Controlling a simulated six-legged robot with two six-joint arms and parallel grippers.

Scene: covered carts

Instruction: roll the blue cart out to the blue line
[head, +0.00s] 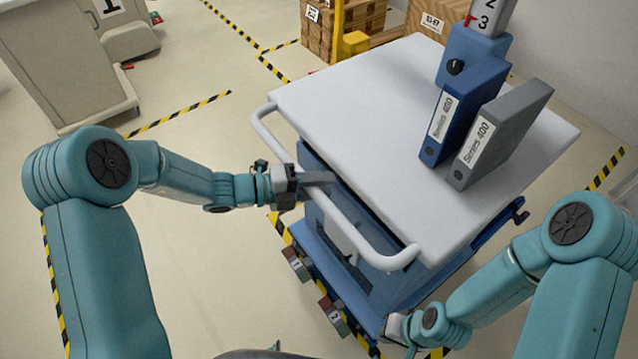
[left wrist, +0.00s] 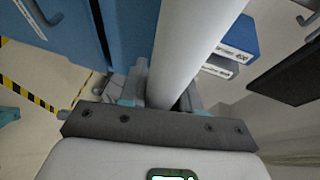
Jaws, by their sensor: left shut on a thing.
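The blue cart (head: 335,230) has a white top (head: 375,95) and a white push handle (head: 345,225) along its near left side. My left gripper (head: 318,180) is shut on this handle. The left wrist view shows the white handle bar (left wrist: 190,50) running between the fingers (left wrist: 160,92), with a blue cart side (left wrist: 70,35) to its left. My right gripper (head: 398,328) is low beside the cart's near lower corner, partly hidden by its own arm; its jaws are unclear. No blue line shows in either view.
A blue binder (head: 462,110) and a grey binder (head: 502,130) stand on the top, beside a blue box (head: 470,52). Yellow-black tape (head: 180,115) marks the floor. A beige cabinet (head: 65,65) stands left; wooden crates (head: 362,20) stand behind.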

